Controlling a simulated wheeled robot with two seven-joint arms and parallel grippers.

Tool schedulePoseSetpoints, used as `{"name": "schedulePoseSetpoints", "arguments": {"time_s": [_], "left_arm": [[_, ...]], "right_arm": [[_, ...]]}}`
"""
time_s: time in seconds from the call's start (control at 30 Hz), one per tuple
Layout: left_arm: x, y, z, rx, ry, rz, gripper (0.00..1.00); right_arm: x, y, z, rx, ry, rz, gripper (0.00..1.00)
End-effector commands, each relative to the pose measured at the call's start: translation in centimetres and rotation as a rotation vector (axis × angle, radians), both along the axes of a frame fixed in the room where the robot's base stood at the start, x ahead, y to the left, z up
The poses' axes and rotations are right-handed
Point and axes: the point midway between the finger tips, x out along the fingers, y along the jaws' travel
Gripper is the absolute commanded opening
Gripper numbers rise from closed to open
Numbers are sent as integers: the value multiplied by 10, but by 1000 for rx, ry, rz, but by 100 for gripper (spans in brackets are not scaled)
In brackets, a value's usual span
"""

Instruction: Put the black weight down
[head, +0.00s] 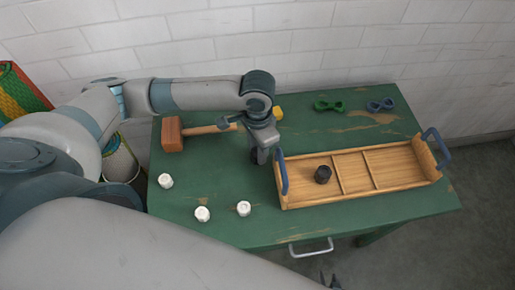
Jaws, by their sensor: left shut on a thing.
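My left gripper (260,154) is over the green table, just left of the wooden tray (357,185). It is shut on a dark thing, mostly hidden by the fingers, that looks like a black weight (253,157). I cannot tell whether that thing touches the table. Another black weight (323,175) stands in the tray's left compartment, apart from the gripper. My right gripper (329,281) shows only as dark fingertips at the bottom edge, in front of the table. They look apart, with nothing between them.
Three white weights (244,208) stand at the table's front left. A mallet (173,135) lies behind them. A yellow thing (278,113), a green thing (329,105) and a blue thing (381,105) lie at the back. The tray has blue handles (436,146). Bare table (210,170) lies left of the gripper.

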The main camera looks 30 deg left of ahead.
Motion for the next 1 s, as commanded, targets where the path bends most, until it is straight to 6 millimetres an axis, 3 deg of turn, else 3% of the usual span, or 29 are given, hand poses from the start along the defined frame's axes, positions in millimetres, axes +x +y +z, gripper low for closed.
{"name": "schedulePoseSetpoints", "arguments": {"time_s": [0.3, 0.33, 0.4, 0.83, 1.0], "left_arm": [[0, 0, -1, -1, 0, 0, 0], [0, 0, -2, -1, 1, 0, 34], [0, 0, -2, -1, 1, 0, 50], [0, 0, 0, -1, -1, -1, 50], [1, -1, 16, -2, -3, -1, 50]], "right_arm": [[1, 0, 3, 1, -5, 0, 31], [1, 0, 2, 2, -7, 0, 31], [1, 0, 2, 2, -7, 0, 31], [-1, 0, -2, -1, 0, 1, 31], [-1, 0, 0, -1, 1, 1, 31]]}}
